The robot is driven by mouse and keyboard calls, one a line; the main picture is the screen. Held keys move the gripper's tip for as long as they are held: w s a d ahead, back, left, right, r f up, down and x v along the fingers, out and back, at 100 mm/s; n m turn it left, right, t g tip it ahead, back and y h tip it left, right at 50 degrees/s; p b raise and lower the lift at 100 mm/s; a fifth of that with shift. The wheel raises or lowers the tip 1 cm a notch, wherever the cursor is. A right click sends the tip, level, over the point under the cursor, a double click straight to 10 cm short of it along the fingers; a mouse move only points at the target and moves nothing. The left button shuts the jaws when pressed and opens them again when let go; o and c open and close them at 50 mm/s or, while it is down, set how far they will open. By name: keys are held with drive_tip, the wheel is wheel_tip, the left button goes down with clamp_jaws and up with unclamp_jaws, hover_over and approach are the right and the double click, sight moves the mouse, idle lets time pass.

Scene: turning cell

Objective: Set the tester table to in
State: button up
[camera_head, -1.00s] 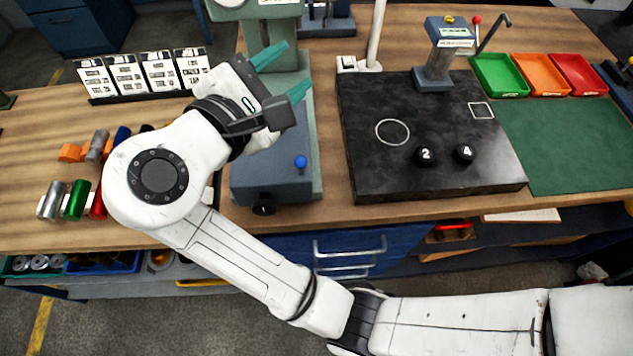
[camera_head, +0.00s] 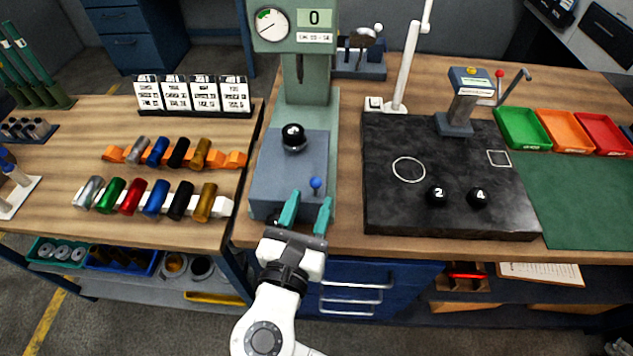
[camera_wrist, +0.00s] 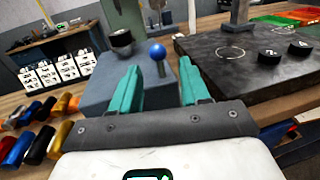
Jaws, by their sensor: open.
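The tester (camera_head: 308,100) is a green column machine with a dial and a display reading 0. A blue-knobbed lever (camera_head: 316,183) stands at the table's front right; the knob also shows in the wrist view (camera_wrist: 157,51). My gripper (camera_head: 305,213) is open and empty, its teal fingers pointing at the table's front edge. In the wrist view the knob stands between and beyond the fingers (camera_wrist: 158,88); I cannot tell whether they touch it.
A black stone plate (camera_head: 445,190) with pieces marked 2 and 4 lies to the right. Green, orange and red trays (camera_head: 524,128) stand behind a green mat. Several coloured cylinders (camera_head: 156,197) lie in racks at left, below number cards (camera_head: 192,95). Drawers (camera_head: 355,290) are below.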

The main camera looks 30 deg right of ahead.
sight(315, 189)
drive_tip(key=shift+x, duration=2.4)
clamp_jaws()
